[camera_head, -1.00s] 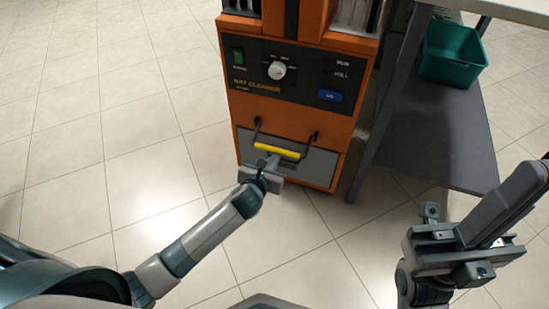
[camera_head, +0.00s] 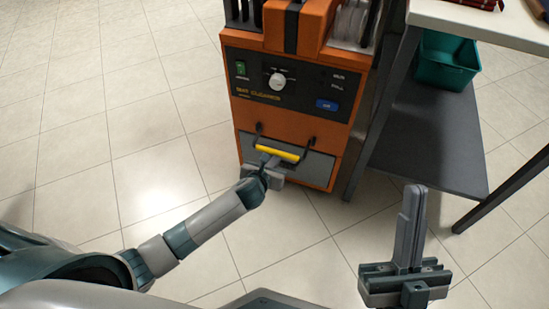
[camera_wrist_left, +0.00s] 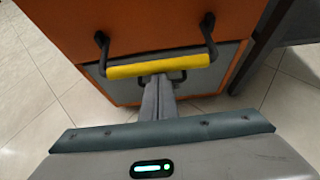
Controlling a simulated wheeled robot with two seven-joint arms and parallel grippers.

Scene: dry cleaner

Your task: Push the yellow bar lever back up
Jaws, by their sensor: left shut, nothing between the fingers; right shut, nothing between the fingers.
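The yellow bar lever (camera_head: 278,153) is a yellow grip between two dark bent arms on the lower front of the orange machine (camera_head: 290,120). In the left wrist view the yellow bar (camera_wrist_left: 157,66) crosses the upper middle. My left gripper (camera_head: 270,163) is shut and empty, its fingertips (camera_wrist_left: 159,80) right at the underside of the bar. They look to touch it, but I cannot be sure. My right gripper (camera_head: 410,225) is shut and empty, pointing up over the floor at the right, well away from the machine.
A control panel with a dial (camera_head: 277,81), a green switch (camera_head: 241,68) and a blue button (camera_head: 327,105) sits above the lever. A table with a dark lower shelf (camera_head: 425,150) and a teal bin (camera_head: 446,62) stands close on the right. Tiled floor is open at the left.

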